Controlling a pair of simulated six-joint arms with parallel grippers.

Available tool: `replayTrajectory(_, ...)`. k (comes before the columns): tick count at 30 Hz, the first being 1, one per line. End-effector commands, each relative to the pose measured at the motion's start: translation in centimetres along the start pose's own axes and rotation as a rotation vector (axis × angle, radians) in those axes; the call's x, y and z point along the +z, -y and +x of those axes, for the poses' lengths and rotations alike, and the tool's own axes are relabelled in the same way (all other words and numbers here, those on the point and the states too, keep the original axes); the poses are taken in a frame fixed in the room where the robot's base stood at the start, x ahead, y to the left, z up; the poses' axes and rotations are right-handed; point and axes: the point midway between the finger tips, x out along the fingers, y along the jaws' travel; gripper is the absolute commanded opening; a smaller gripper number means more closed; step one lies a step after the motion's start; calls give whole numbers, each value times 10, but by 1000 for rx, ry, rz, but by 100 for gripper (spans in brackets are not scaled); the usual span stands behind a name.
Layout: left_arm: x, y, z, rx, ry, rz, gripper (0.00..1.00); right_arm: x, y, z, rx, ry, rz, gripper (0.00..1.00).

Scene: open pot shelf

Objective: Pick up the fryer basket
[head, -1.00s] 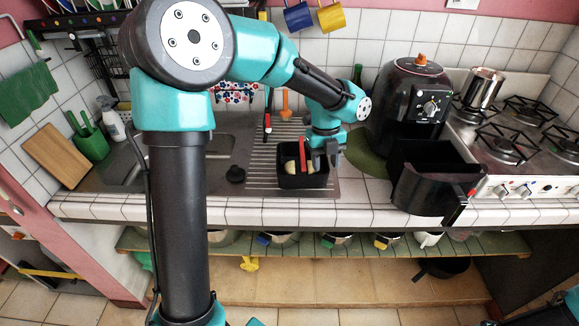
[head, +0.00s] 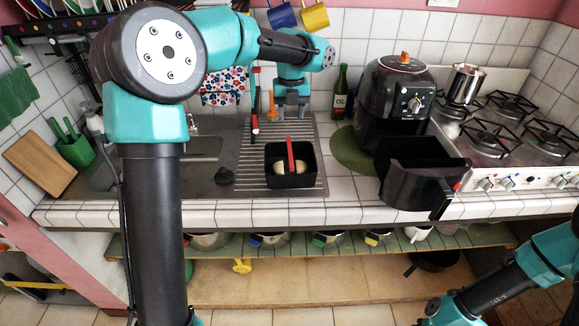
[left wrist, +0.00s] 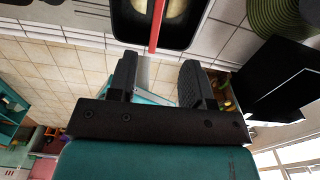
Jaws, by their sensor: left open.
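The fryer basket (head: 290,181) is a black square tub with a red upright handle (head: 291,153) and pale rounded food inside. It sits on the ridged metal drainboard. My left gripper (head: 290,112) is open and empty, behind and above the basket in the head view, apart from it. In the left wrist view the basket (left wrist: 155,40) and its red handle show at the top, past the fingertips of my left gripper (left wrist: 158,62). My right arm shows at the lower right of the head view, but its gripper is not in view.
A black air fryer (head: 392,95) stands to the right with its drawer (head: 420,188) pulled out over the counter edge. A green round mat (head: 350,150) lies between. An oil bottle (head: 340,92) stands behind. A gas stove (head: 510,140) is farther right.

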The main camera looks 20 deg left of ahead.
Motion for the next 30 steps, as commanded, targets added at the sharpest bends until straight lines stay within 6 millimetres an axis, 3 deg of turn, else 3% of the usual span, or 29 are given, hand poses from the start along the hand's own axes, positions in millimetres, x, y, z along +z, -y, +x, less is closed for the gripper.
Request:
replayTrajectory(18,-1,0,101,1,-3,0,46,0,0,0,0,0,0,43)
replayTrajectory(30,0,0,109,-1,0,0,46,0,0,0,0,0,0,43)
